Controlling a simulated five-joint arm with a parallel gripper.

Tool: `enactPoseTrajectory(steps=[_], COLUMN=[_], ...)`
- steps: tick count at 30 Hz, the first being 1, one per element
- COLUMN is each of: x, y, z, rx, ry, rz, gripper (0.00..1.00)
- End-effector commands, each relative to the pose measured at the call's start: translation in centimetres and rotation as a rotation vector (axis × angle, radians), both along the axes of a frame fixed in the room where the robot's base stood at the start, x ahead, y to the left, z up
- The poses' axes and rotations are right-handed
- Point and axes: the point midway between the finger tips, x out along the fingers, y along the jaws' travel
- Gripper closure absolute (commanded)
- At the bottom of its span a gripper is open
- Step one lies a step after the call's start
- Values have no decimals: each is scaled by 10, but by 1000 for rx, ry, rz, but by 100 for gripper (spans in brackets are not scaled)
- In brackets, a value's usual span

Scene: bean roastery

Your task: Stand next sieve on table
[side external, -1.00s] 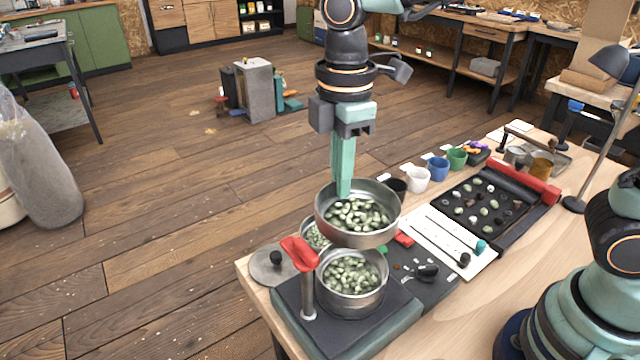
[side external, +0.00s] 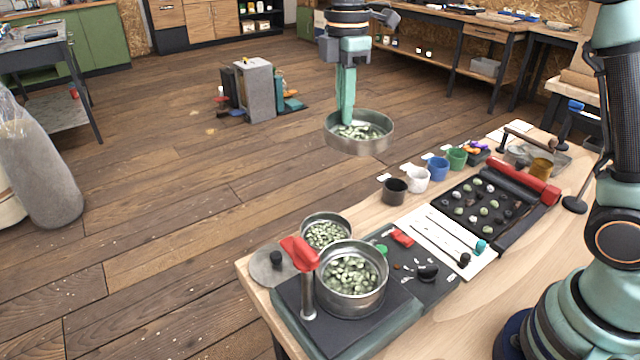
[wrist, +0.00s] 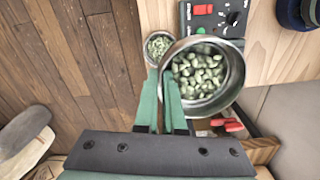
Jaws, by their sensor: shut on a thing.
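My gripper (side external: 347,122) is shut on the rim of a round metal sieve (side external: 358,149) with pale green beans in it. The held sieve is in the air, roughly level, above and beyond the table's far edge in the side external view. In the wrist view my gripper (wrist: 165,108) grips the near-left rim of the held sieve (wrist: 239,80). Another metal sieve (side external: 355,302) with green beans sits on the dark shaker base (side external: 395,312). A smaller-looking metal pan (side external: 345,222) of beans stands on the wooden table (side external: 520,262) behind it.
A control panel (side external: 440,287), white sheet (side external: 425,228), several cups (side external: 395,192) and a bean tray (side external: 480,205) fill the table's middle.

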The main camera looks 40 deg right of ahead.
Motion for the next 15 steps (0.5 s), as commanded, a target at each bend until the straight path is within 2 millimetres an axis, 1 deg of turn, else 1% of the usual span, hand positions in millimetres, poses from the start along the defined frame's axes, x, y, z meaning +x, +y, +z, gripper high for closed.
enactPoseTrajectory(steps=[1, 3, 6, 10, 13, 15], x=[12, 25, 37, 45, 48, 48], y=[-20, -41, -66, -86, -93, -95], z=[-12, -24, -39, -51, -58, -68], rx=[0, 0, 2, 2, 3, 3], ry=[6, 6, 8, 7, 8, 10], rz=[-9, -8, -6, -3, -1, 0], gripper=[100, 100, 100, 100, 100, 100])
